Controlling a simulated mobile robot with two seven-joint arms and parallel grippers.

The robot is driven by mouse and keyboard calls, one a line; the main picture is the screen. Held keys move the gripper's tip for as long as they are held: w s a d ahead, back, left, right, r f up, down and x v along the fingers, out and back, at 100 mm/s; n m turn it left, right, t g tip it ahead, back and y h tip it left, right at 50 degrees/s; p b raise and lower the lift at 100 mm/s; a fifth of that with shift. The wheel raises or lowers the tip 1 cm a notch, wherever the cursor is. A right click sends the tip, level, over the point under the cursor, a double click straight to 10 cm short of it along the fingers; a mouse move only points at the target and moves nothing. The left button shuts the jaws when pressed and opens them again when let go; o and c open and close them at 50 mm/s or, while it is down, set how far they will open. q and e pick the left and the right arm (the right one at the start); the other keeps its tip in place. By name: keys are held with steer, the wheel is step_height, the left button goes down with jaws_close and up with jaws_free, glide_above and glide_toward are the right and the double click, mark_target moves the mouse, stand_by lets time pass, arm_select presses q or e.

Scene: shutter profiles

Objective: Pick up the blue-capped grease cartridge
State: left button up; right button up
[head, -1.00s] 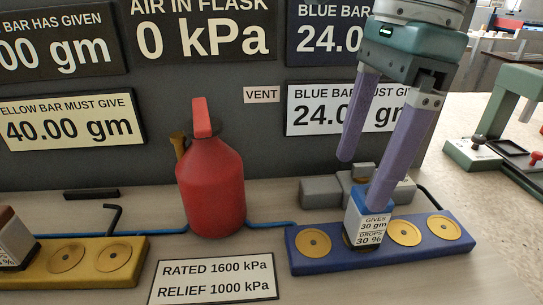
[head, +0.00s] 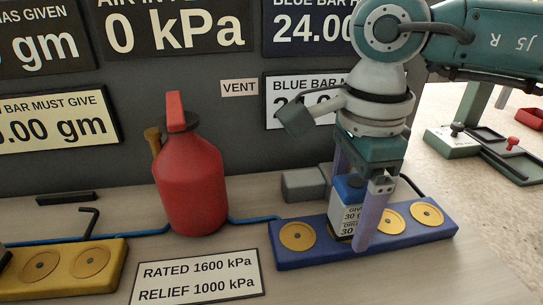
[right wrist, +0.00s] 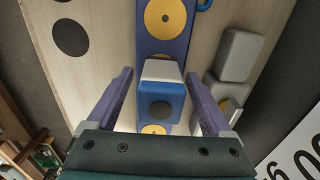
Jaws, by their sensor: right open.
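The blue-capped grease cartridge (head: 348,212) stands upright on the blue bar (head: 322,252), with a white label on its front. My right gripper (head: 352,216) points down over it, open, with one finger in front of the cartridge and the other behind it. In the right wrist view the cartridge's blue top with a dark round spot (right wrist: 159,104) lies between the two purple fingers, with gaps at both sides. The front finger hides part of the label in the head view. My left gripper is not in view.
A red flask (head: 190,180) stands left of the blue bar. A yellow bar (head: 110,262) lies further left. A grey block (head: 304,184) sits behind the blue bar. A sign (head: 197,277) lies in front. Gold discs on the blue bar beside the cartridge are bare.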

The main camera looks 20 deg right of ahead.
jaws_close()
stand_by(0.6)
